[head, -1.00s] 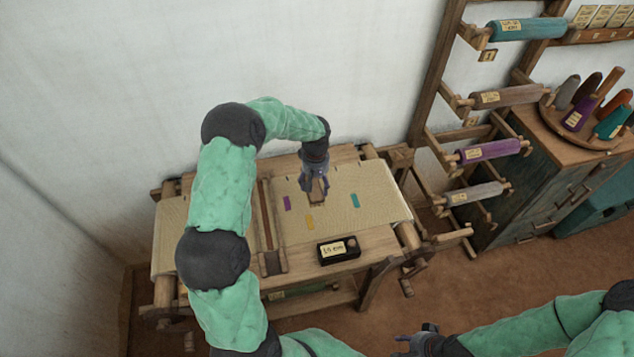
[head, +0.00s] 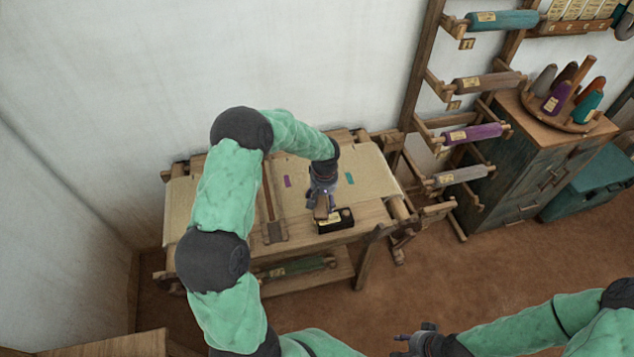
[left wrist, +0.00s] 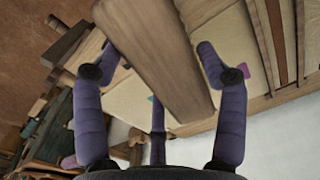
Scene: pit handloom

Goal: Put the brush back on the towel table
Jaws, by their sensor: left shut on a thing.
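My left gripper (head: 321,203) is shut on the brush (head: 322,212), a small wooden block in the head view. It holds it above the front edge of the loom, beside and partly over a small black box. I cannot tell which surface is the towel table.
The loom carries beige cloth (head: 371,172) with purple and teal patches. The black labelled box (head: 346,221) lies on its front beam. A rack of thread rolls (head: 475,133) and a cabinet (head: 535,160) stand right. A wooden top (head: 110,346) shows bottom left.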

